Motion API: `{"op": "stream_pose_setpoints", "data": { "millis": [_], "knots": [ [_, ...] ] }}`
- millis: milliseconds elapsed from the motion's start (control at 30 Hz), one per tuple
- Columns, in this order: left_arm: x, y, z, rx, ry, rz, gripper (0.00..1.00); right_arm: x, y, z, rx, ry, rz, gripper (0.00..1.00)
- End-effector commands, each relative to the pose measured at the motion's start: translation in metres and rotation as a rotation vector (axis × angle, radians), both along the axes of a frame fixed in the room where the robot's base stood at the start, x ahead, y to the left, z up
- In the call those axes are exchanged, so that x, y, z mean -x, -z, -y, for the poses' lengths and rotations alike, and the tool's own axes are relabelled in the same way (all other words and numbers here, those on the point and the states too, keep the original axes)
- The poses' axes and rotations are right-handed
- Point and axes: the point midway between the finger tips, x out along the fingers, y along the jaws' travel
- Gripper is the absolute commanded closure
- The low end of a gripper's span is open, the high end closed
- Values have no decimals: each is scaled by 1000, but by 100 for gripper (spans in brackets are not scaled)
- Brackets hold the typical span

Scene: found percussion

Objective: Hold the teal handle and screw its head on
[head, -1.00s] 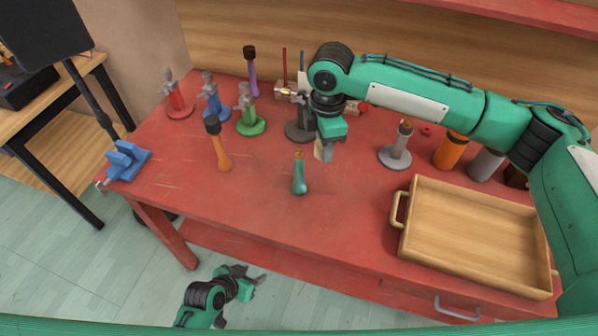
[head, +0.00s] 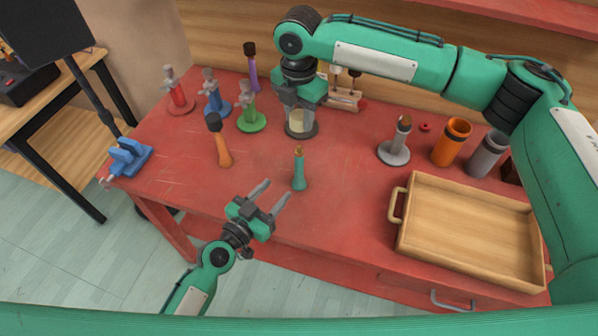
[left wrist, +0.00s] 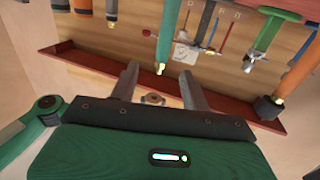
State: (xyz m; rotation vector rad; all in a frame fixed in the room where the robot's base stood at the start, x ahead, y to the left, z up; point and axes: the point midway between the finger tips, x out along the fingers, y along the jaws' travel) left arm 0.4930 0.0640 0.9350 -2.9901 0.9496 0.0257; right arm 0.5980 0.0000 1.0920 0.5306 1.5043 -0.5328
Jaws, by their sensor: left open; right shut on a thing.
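The teal handle (head: 299,174) stands upright on the red table, its brass tip bare and pointing up. It also shows between my fingers in the left wrist view (left wrist: 166,35). My left gripper (head: 277,190) is open and empty, just left of and in front of the handle, its fingers pointing towards it without touching. My right gripper (head: 299,112) points down behind the handle, over a dark round base. It is shut on a pale piece (head: 299,122), mostly hidden by the jaws; I cannot tell whether this is the handle's head, or whether it touches the base.
An orange handle with a dark head (head: 219,140) stands to the left. Red, blue and green stands (head: 250,118) are behind it. A grey stand (head: 395,150), orange cup (head: 452,142) and grey cup (head: 487,153) are right. A wooden tray (head: 400,235) fills the front right.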

Motion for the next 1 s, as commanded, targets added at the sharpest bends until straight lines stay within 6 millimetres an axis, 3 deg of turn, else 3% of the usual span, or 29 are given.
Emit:
{"op": "stream_pose_setpoints", "data": {
  "millis": [567, 1000],
  "knots": [
    [-10, 0, 0, 10, -25, 15, 53, 0, 0, 0, 0, 1, 0, 86],
    [-65, -1, 37, 12, -25, 15, 53, 0, 0, 0, 0, 1, 0, 86]
  ]
}}
